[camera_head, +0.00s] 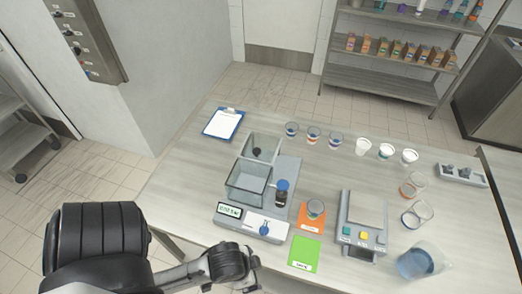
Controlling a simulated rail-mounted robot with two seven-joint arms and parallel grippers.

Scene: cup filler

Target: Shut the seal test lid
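The seal tester (290,160) is a grey base on the table with a clear box-shaped chamber (247,184). A clear lid panel (262,146) with a dark knob stands raised at the chamber's back, so the chamber looks open on top. A small display (229,210) and a blue knob (264,229) are on the tester's front. My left gripper (247,275) is low in the picture, in front of the tester and apart from it; its fingers are too unclear to tell open from shut. My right gripper is out of view.
A dark-capped bottle (282,192) stands right of the chamber. A clipboard (223,124) lies behind left.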

